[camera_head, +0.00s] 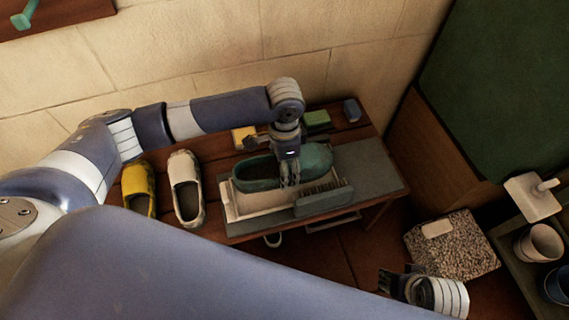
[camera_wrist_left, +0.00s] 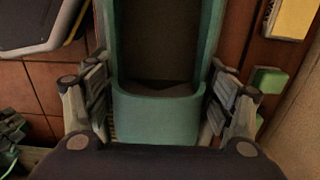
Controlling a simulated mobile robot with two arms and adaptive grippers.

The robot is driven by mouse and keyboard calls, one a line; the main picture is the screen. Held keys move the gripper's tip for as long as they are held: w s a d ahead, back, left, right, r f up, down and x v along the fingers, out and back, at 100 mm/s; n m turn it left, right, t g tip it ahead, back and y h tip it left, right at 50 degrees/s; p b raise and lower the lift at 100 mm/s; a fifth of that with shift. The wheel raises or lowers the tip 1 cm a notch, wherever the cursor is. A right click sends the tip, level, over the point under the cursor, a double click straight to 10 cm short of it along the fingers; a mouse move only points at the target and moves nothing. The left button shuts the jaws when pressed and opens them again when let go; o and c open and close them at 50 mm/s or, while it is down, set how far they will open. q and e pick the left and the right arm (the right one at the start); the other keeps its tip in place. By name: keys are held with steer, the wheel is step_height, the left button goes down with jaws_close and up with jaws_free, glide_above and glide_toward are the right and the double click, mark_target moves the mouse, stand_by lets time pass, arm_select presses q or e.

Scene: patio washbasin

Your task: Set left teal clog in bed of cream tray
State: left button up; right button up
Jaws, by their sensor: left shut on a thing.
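The teal clog (camera_head: 319,157) is over the cream tray (camera_head: 236,207) on the bench, its opening facing up and its closed end to the right. My left gripper (camera_head: 290,178) is shut on the clog from above, around its middle. In the left wrist view the teal clog (camera_wrist_left: 157,118) fills the space between the two fingers of my left gripper (camera_wrist_left: 158,95). The clog hides much of the tray's bed, and I cannot tell whether its sole touches it. My right gripper (camera_head: 388,281) is at the lower right, away from the bench, its fingers unclear.
A grey-green brush (camera_head: 324,198) stands along the tray's front right. A cream shoe (camera_head: 186,188) and a yellow shoe (camera_head: 139,188) are on the left. The grey mat (camera_head: 375,173) is bare on the right.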

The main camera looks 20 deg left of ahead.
arm_select(q)
steer(key=shift+f+b, duration=0.35)
steer(key=shift+b, duration=0.1)
steer(key=shift+f, duration=0.3)
steer(key=shift+f+b, duration=0.35)
steer(key=shift+f, duration=2.75)
arm_select(e)
steer(key=shift+v, duration=2.6)
steer(key=shift+d, duration=0.1)
arm_select(q)
steer(key=o, duration=1.3)
steer(key=shift+w, duration=0.1)
arm_select(e)
steer(key=shift+w, duration=0.1)
